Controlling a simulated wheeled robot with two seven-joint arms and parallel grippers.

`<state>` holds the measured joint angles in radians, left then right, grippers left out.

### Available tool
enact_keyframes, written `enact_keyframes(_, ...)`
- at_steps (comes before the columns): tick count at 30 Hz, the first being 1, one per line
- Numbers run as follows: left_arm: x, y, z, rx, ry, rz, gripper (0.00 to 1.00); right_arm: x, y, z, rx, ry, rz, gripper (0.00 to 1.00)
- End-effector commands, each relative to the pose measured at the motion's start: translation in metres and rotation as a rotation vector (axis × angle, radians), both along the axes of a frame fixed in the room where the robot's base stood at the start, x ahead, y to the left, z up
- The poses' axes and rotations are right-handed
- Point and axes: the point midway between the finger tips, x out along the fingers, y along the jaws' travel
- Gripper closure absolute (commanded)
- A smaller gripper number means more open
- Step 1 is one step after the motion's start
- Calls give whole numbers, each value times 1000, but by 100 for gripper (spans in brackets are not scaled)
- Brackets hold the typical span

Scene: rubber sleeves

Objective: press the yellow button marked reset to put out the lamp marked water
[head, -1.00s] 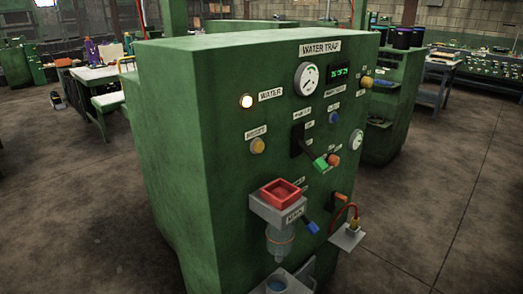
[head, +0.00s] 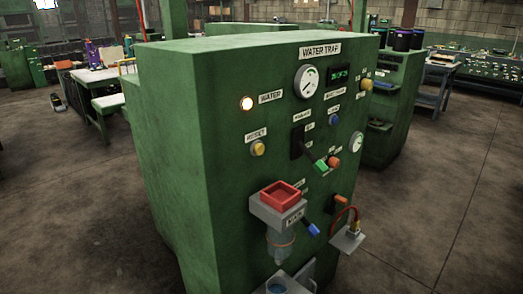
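The lamp marked water (head: 246,104) is on the front panel of the green cabinet (head: 190,150), at its upper left. Nothing touches the button. Neither of my grippers is in view.
The panel also carries a round gauge (head: 307,81), a green digital display (head: 340,77), a green-tipped lever (head: 321,166) and a red cup (head: 282,195) on a grey bracket that juts out below the reset button. Open floor (head: 70,220) lies left of the cabinet.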

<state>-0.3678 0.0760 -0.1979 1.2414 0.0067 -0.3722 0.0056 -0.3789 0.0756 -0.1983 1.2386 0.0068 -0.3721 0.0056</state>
Motion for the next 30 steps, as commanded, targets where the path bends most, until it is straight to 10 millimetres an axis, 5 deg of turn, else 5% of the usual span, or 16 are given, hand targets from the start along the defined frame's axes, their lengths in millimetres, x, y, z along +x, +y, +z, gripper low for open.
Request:
enact_keyframes(15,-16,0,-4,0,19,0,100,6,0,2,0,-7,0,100)
enact_keyframes(30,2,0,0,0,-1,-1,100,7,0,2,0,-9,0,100)
